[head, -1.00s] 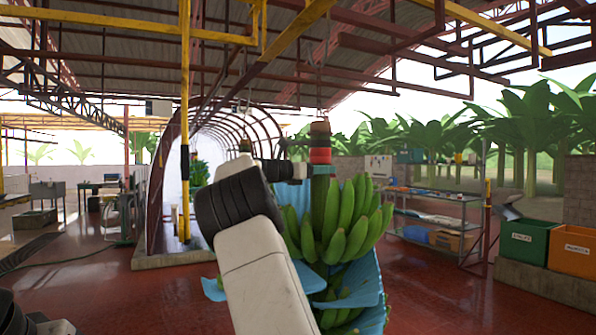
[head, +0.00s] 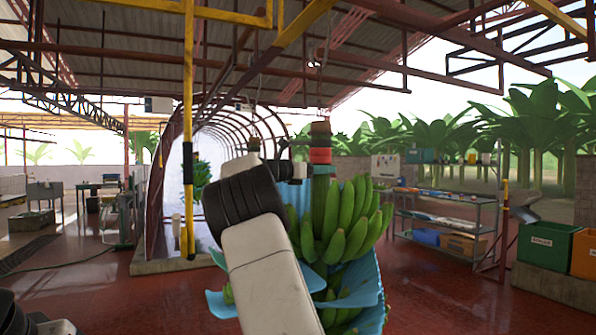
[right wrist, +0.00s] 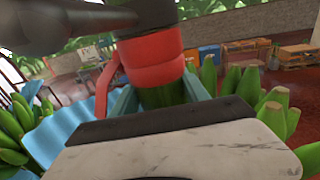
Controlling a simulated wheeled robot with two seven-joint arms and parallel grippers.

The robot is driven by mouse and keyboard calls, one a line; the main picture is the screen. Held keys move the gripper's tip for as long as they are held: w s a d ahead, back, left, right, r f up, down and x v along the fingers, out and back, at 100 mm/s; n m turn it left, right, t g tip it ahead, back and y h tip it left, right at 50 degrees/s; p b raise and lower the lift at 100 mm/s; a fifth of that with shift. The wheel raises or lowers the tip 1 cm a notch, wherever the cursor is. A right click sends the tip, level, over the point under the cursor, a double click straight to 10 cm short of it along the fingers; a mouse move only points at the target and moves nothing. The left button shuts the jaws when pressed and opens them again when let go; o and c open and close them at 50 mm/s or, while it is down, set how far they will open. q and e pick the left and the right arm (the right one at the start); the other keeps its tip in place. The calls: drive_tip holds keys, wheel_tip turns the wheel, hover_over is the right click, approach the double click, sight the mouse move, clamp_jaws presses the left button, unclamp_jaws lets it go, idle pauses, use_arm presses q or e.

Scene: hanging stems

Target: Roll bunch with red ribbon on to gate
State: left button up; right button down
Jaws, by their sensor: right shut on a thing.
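The green banana bunch (head: 345,225) hangs upright by its thick stem, with blue sheets between its hands. The red ribbon (head: 320,155) is wrapped around the stem near the top; it also shows in the right wrist view (right wrist: 152,58). My right gripper (head: 318,170) is shut on the stem just below the ribbon. In the right wrist view its teal fingers (right wrist: 205,92) lie on both sides of the stem. My right arm hides part of the bunch's left side. I cannot tell which structure is the gate; an arched tunnel (head: 240,125) stands ahead. My left gripper is out of view.
Overhead beams (head: 290,35) cross above. A shelf (head: 445,220), a green bin (head: 545,243) and an orange bin (head: 585,254) stand right. The red floor at left is open.

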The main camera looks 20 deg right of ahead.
idle(0.4)
drive_tip(key=c, duration=0.6)
unclamp_jaws()
hover_over(301, 196)
